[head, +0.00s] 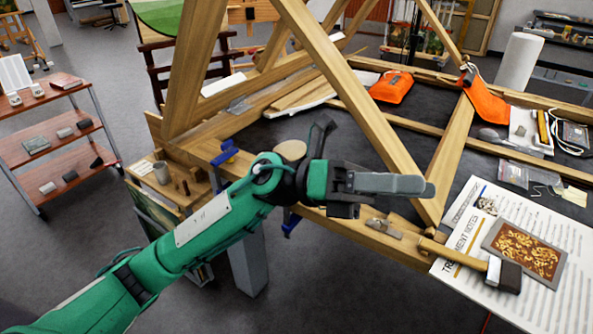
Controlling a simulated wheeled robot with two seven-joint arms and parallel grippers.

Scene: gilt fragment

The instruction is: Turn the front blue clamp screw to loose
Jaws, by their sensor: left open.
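A blue clamp (225,154) sits on the wooden frame's left corner, left of my green arm. Another blue clamp part (291,223) hangs below the front rail, just under my arm and partly hidden by it. I cannot tell how tight either screw is. My left gripper (418,187) reaches in from the left above the front rail, its grey fingers pointing right. It is open and empty, apart from both blue parts and to their right. My right gripper is out of view.
Wooden beams (345,85) slant up close behind my gripper.

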